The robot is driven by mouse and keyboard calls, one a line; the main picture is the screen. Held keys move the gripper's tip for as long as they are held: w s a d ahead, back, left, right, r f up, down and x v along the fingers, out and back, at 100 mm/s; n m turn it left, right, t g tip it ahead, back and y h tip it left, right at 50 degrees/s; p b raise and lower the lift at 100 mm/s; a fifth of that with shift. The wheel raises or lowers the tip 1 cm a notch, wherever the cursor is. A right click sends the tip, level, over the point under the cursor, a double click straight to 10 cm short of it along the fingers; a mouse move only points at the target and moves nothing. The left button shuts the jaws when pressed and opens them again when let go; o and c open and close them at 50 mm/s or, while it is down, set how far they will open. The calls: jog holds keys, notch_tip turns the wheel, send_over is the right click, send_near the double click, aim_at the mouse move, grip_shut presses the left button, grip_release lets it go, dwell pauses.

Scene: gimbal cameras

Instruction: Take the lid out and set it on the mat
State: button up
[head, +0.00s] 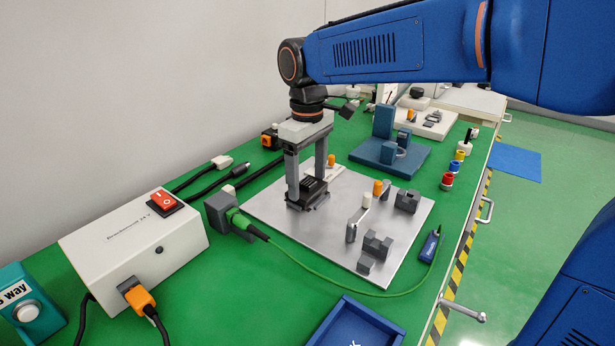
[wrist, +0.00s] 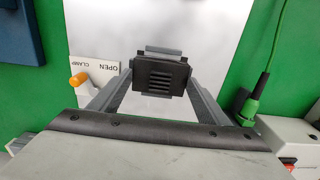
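The lid (wrist: 160,77) is a black, ribbed rectangular piece in the wrist view. It sits in a grey holder on the silver plate, and in the head view the lid (head: 313,187) is low between my fingers. My gripper (head: 306,185) points straight down, with one finger on each side of the lid. In the wrist view my gripper (wrist: 160,82) has its fingertips at or very near the lid's two sides; I cannot tell whether they press on it. No plain mat shows on the bench; a blue rimmed tray (head: 335,309) is partly cut off at the front.
The silver plate (head: 400,262) carries grey blocks, a lever (head: 352,232) and orange and white knobs. A white power box (head: 135,245) with a red switch stands left. A green cable (head: 330,287) crosses the front. A blue fixture (head: 388,155) stands behind. A blue mat (head: 514,163) lies on the floor.

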jog(key=c, duration=0.3)
jog(key=shift+r, duration=0.2)
jog(key=shift+r, duration=0.3)
jog(key=shift+r, duration=0.75)
